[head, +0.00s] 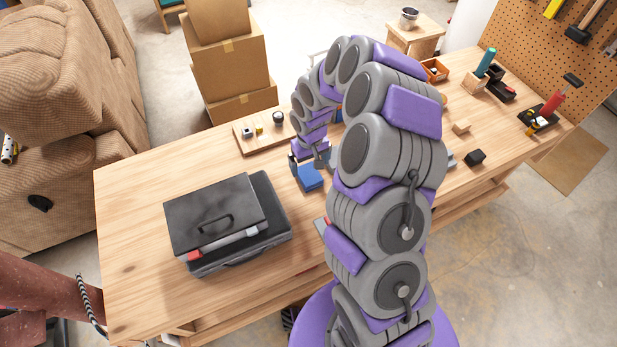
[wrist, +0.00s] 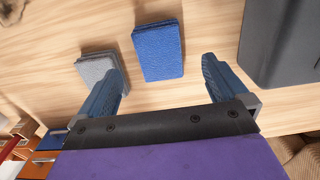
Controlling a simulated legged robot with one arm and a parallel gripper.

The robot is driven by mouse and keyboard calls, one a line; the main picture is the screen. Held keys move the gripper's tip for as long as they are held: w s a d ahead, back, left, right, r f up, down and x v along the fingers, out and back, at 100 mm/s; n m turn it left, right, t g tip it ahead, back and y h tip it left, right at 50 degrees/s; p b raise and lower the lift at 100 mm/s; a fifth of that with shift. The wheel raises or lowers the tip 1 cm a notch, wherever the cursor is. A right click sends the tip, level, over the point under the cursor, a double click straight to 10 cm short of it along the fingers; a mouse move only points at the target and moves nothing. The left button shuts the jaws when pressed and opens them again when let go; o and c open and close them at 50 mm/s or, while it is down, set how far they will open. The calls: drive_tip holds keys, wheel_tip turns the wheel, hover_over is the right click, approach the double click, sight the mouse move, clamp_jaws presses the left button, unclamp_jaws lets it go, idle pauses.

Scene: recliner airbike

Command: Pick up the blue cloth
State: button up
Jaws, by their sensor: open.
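The blue cloth (head: 310,177) lies on the wooden workbench, just below my gripper (head: 308,158) in the head view. In the wrist view the blue cloth (wrist: 159,51) is a flat folded rectangle with a textured face. My gripper (wrist: 165,82) is open and empty there, with its two blue fingers spread wide. The cloth sits beyond the fingertips, roughly centred between them. A grey folded cloth (wrist: 98,68) lies to its left, close to the left finger. My arm hides part of the bench in the head view.
A black case (head: 225,222) stands on the bench, left of the blue cloth; its edge shows in the wrist view (wrist: 285,40). A wooden board with small parts (head: 262,131) lies behind. The left front bench (head: 130,240) is clear.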

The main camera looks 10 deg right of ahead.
sight(309, 174)
drive_tip(key=shift+w+f+b, duration=0.2)
drive_tip(key=shift+f+b, duration=0.3)
drive_tip(key=shift+f, duration=1.2)
drive_tip(key=shift+w+f+b, duration=0.2)
drive_tip(key=shift+f+b, duration=0.3)
drive_tip(key=shift+f, duration=1.15)
drive_tip(key=c, duration=1.1)
